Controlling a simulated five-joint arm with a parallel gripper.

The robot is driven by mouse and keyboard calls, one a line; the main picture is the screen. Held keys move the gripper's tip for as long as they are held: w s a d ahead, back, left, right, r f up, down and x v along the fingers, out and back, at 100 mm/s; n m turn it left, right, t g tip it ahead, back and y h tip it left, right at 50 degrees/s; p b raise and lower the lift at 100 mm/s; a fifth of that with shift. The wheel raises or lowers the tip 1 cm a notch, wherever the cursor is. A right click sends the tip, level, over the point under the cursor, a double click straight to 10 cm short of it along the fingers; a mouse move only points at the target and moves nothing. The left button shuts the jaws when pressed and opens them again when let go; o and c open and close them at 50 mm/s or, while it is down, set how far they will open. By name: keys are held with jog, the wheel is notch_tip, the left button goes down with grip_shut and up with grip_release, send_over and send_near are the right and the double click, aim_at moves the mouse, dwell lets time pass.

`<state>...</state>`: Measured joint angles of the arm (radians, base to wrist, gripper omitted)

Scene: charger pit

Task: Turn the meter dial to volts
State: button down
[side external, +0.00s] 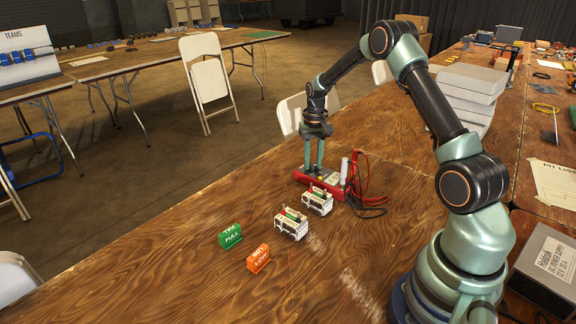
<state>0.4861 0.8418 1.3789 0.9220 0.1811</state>
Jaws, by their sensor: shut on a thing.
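The red meter (301,178) lies on the wooden table near the middle of the side external view. Red and black leads (366,180) run from it, and light and red probes stand at its right end. My gripper (313,166) points straight down over the meter, its two fingers close together at the meter's top face. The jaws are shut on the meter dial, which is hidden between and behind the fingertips. I cannot tell which setting the dial points to.
Two white battery-like blocks (291,223) stand in front of the meter. A green FULL marker (230,236) and an orange LOW marker (258,259) stand further left. A power supply (545,270) is at right. The table's left part is clear.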

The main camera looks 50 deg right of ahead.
aim_at(313, 165)
jog(key=shift+m, duration=2)
jog(key=c, duration=0.6)
grip_release()
notch_tip(313, 165, up, 12)
jog(key=shift+r, duration=0.1)
